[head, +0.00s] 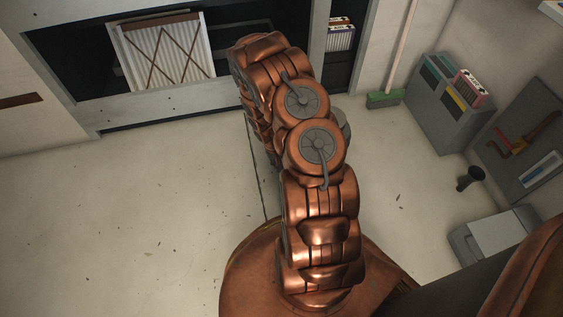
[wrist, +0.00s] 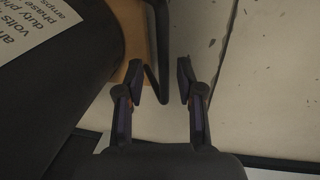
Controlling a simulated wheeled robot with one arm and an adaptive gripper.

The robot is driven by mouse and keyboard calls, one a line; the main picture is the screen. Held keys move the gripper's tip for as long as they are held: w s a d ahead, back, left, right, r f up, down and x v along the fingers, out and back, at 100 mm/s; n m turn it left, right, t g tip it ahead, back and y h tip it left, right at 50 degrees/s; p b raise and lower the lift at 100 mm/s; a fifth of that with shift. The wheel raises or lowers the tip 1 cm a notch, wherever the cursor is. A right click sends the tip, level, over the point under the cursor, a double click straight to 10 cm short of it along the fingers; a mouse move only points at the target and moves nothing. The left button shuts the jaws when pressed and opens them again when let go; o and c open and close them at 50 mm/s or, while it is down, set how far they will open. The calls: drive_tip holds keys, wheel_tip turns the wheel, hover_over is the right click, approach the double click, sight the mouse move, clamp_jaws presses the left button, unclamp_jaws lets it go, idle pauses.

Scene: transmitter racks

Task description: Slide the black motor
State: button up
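A large black body, which looks like the black motor (wrist: 60,95), fills the left of the wrist view. A white label (wrist: 32,25) with printed words such as "volts" and "phase" is on it. A thin dark bent bar (wrist: 163,45), like a handle, runs down between my fingertips; I cannot tell where it is fixed. My gripper (wrist: 159,70) is open, with its two fingers apart on either side of the bar. The bar shows no clear contact with either finger. In the head view my arm hides my gripper, and I cannot make out the motor there.
A dark rack opening holds a white pleated panel (head: 165,55) at the back left. The floor (head: 120,220) at left is clear.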

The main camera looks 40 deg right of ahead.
wheel_tip(320, 180, up, 12)
drive_tip(key=w+a, duration=0.1)
drive_tip(key=a, duration=0.1)
idle(0.5)
drive_tip(key=shift+f, duration=0.1)
idle(0.4)
drive_tip(key=s+a+r+n+p, duration=0.1)
drive_tip(key=s+a+r+p, duration=0.15)
drive_tip(key=r+p, duration=0.65)
drive_tip(key=s+a+r+p, duration=0.15)
drive_tip(key=a+r, duration=0.25)
drive_tip(key=r, duration=1.1)
drive_tip(key=s+a+r+n+p, duration=0.1)
drive_tip(key=a+r+p, duration=0.2)
drive_tip(key=r+p, duration=0.65)
drive_tip(key=s+a+r+n+p, duration=0.1)
drive_tip(key=s+a+r+p, duration=0.4)
drive_tip(key=r, duration=0.7)
drive_tip(key=s+a+r+n+y+p, duration=0.1)
drive_tip(key=s+a+r+p, duration=0.4)
drive_tip(key=r, duration=0.8)
drive_tip(key=s+a+r+n+y+p, duration=0.1)
drive_tip(key=s+a+r+p, duration=0.3)
drive_tip(key=s+r+p, duration=0.4)
wheel_tip(320, 180, up, 5)
drive_tip(key=s+n, duration=0.1)
drive_tip(key=s, duration=0.1)
drive_tip(key=shift+s+a+f+g, duration=0.2)
drive_tip(key=shift+s+a+g, duration=0.2)
drive_tip(key=shift+d, duration=0.1)
